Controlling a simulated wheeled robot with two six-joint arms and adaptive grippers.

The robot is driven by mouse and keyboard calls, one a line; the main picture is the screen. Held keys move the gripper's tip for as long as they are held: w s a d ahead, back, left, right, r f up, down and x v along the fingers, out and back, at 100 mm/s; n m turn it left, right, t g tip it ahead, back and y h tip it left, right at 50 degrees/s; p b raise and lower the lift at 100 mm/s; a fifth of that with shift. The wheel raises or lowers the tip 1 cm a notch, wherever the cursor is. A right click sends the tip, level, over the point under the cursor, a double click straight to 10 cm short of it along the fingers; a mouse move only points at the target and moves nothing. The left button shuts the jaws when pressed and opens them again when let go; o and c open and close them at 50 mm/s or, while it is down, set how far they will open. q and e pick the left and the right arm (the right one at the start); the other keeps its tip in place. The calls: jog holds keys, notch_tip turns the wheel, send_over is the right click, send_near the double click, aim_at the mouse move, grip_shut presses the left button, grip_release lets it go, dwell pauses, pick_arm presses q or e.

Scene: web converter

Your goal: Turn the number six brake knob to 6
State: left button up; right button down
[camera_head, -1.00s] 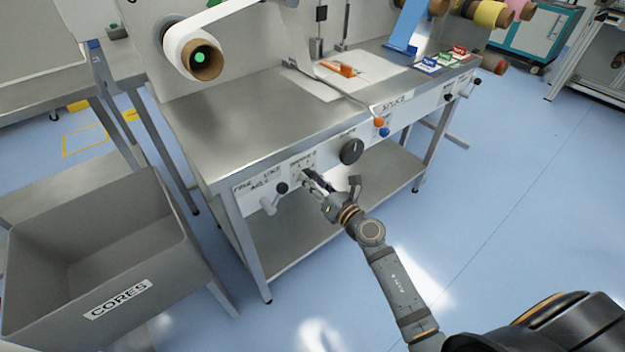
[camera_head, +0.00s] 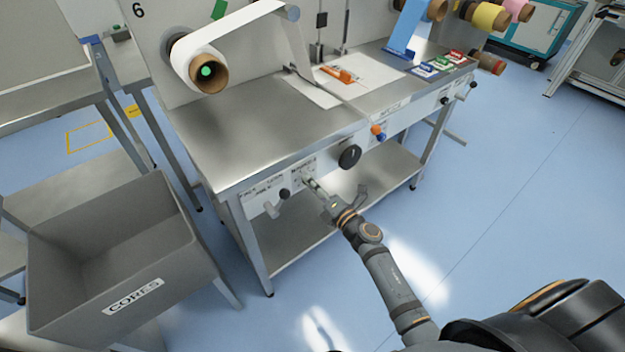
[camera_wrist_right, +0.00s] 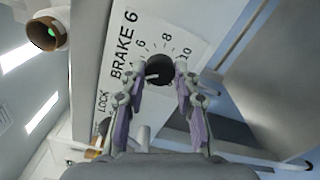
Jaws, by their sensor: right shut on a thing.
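The brake 6 knob (camera_wrist_right: 160,69) is a small round black knob with a pale mark on it, on a white panel lettered BRAKE 6 in the right wrist view. The numbers 6, 8 and 10 stand around its far side; I cannot tell exactly which one the mark points to. My right gripper (camera_wrist_right: 160,82) is shut on this knob, with one finger on each side of it. In the head view my right gripper (camera_head: 310,184) reaches the front panel of the steel bench and hides the knob. My left gripper is not in view.
A larger black knob (camera_head: 349,157) is to the right on the same panel. A grey CORES bin (camera_head: 190,262) stands at the left.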

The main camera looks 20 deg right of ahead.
jog(key=shift+m+p, duration=4.2)
jog(key=shift+m, duration=2)
jog(key=c, duration=1)
grip_release()
